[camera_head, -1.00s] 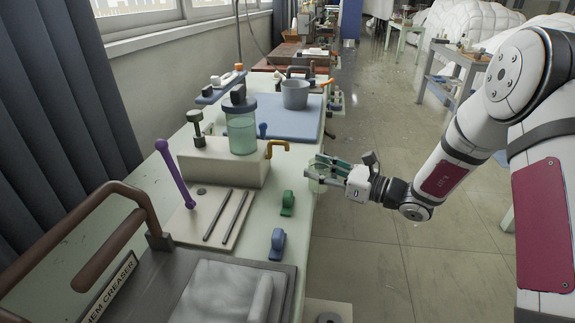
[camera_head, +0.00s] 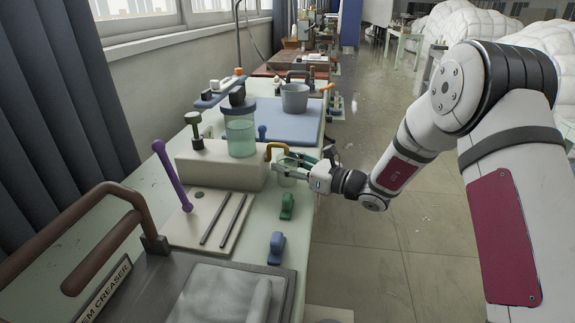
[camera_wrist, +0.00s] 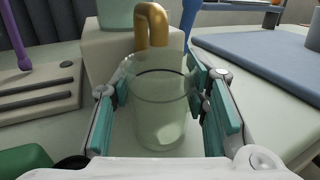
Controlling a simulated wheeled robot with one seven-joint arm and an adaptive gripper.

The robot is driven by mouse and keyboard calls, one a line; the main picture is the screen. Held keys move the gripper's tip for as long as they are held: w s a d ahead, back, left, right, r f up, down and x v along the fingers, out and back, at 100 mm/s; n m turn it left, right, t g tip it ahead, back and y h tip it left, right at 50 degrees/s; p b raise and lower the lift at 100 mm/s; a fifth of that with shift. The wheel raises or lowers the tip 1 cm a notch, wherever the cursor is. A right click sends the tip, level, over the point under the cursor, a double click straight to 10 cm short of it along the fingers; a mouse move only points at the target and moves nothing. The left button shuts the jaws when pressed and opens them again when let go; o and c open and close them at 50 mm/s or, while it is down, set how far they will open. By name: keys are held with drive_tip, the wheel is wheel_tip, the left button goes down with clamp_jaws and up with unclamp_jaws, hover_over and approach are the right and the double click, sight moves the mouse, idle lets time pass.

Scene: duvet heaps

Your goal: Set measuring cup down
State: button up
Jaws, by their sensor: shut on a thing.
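The measuring cup (camera_wrist: 160,112) is a clear, pale green cup, upright between the teal finger pads of my gripper (camera_wrist: 165,105) in the wrist view. In the head view my gripper (camera_head: 298,167) is shut on the cup (camera_head: 286,179) at the right side of the table (camera_head: 254,281). The cup is just in front of the ochre spout (camera_head: 278,149) of the cream block (camera_head: 220,168). I cannot tell whether the cup's base touches the tabletop.
A green clip (camera_head: 287,206) and a blue clip (camera_head: 277,248) stand near the table's right edge. A blue mat (camera_head: 285,120) with a grey bucket (camera_head: 295,98) lies behind. A board (camera_head: 205,222) with rods and a purple-handled tool (camera_head: 172,175) are left.

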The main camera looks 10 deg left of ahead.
drive_tip(key=shift+f, duration=0.2)
drive_tip(key=o, duration=1.3)
drive_tip(key=shift+r, duration=0.1)
drive_tip(key=shift+r, duration=0.15)
drive_tip(key=p+v, duration=0.1)
drive_tip(key=v, duration=1.1)
drive_tip(key=shift+p, duration=0.35)
